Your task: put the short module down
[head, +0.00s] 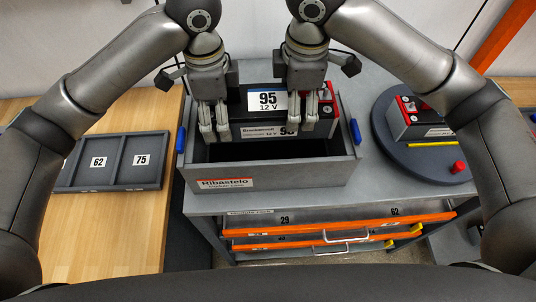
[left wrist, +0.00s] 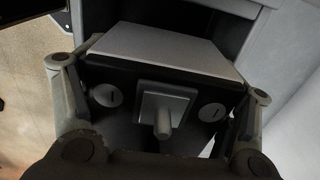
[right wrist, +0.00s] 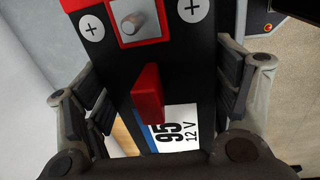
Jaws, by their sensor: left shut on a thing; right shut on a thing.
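The short module (head: 290,130) is a dark battery block with a white and blue "95 12 V" label on top and a red right end. It is over the back part of the grey open box labelled "Ribastelo" (head: 310,174); I cannot tell if it touches the box floor. My left gripper (head: 215,128) is shut on its left end; the left wrist view shows a metal terminal (left wrist: 165,115) between the fingers. My right gripper (head: 319,118) is shut on its red end; the module also shows in the right wrist view (right wrist: 185,80). Its underside is hidden.
The front of the box is empty. Blue handles (head: 181,139) stick out at its sides. At right, a round grey turntable (head: 400,160) holds another module (head: 415,118). At left, a dark tray (head: 110,183) marked 62 and 75 lies on the wooden bench (head: 115,240). Orange drawers (head: 340,227) are below.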

